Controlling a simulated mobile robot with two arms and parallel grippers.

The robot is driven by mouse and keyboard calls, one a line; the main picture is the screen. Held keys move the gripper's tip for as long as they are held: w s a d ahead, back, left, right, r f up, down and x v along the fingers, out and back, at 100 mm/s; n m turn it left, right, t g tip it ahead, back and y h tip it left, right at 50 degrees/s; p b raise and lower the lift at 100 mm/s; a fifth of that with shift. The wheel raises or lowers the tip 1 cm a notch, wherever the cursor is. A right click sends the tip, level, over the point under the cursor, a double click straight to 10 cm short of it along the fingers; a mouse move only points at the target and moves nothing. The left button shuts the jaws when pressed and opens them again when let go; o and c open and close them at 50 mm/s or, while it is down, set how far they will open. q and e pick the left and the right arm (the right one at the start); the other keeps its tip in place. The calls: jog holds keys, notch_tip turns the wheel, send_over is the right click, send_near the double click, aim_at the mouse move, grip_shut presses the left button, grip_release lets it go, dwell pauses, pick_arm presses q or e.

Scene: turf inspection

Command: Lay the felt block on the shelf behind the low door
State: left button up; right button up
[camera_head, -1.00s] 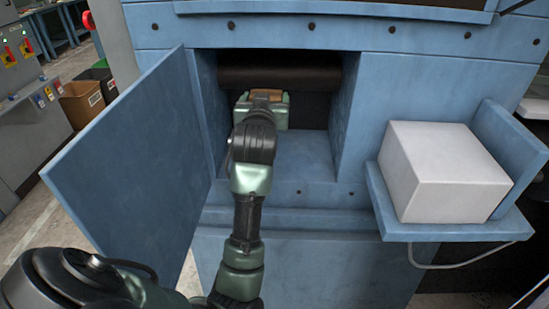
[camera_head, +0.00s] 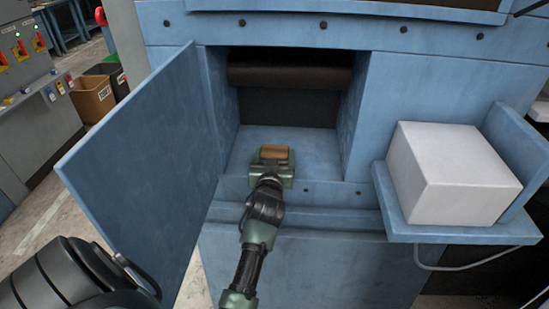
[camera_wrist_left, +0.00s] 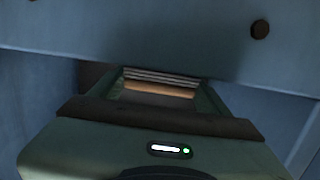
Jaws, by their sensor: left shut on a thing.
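The felt block, a small tan-brown piece (camera_head: 275,152), is between the fingers of my left gripper (camera_head: 274,160), which is shut on it. In the left wrist view the block (camera_wrist_left: 160,89) shows as a tan strip between the fingers (camera_wrist_left: 160,95). The low door (camera_head: 140,165) is a blue panel swung open to the left. Behind it is the recess with a blue shelf floor (camera_head: 312,150). My gripper is at the front part of that floor; I cannot tell whether the block touches it. My right gripper is out of view.
A dark roller (camera_head: 290,76) crosses the upper back of the recess. A white box (camera_head: 450,175) sits on a blue side bracket (camera_head: 460,233) at the right. Bins (camera_head: 93,98) stand at the far left. The shelf floor around my gripper looks bare.

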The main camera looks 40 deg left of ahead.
pick_arm(q)
jog(key=shift+f, duration=0.35)
jog(key=shift+f, duration=0.15)
jog(key=o, duration=1.3)
